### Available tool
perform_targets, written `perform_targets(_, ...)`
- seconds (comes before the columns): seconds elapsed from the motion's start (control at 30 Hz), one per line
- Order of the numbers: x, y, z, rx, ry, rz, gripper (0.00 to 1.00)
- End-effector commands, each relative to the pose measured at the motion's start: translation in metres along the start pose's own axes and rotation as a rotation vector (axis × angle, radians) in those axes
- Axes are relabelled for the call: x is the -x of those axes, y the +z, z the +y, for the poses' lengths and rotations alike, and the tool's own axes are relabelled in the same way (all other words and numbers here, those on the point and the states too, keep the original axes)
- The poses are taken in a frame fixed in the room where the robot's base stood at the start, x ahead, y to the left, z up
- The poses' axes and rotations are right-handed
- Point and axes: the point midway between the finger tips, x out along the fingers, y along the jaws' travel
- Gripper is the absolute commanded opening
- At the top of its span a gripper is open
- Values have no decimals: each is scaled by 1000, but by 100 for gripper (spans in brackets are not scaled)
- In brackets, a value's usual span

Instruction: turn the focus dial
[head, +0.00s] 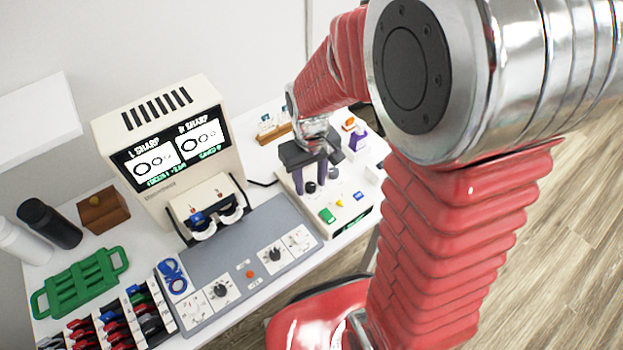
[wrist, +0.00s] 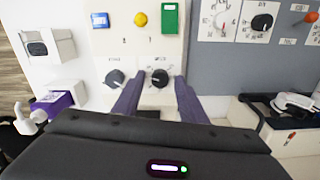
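A white control box (head: 352,210) stands at the right end of the table. My gripper (head: 311,188) points down over this box with two purple fingers. In the wrist view, the fingertips of my gripper (wrist: 157,82) are apart, one on each side of the right black dial (wrist: 160,77), with gaps showing. The screen (head: 172,152) reads "L SHARP" and "R SHARP" above ring pictures.
Blue (wrist: 100,20), yellow (wrist: 140,19) and green (wrist: 170,18) buttons sit on the same box. A grey panel (head: 235,235) with more dials and an orange button lies to its left in the head view. A purple-and-white object (head: 357,138) stands behind the box.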

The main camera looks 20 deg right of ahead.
Motion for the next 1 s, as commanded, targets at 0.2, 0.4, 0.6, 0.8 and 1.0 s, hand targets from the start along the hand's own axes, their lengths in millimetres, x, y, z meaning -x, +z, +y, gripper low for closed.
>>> perform_targets(0.2,0,0,0,0,0,-1,40)
perform_targets(0.4,6,0,0,0,0,1,40)
perform_targets(0.6,29,-1,0,0,1,3,40)
perform_targets(0.8,64,-2,0,0,1,4,40)
perform_targets(1.0,98,-2,0,0,1,3,40)
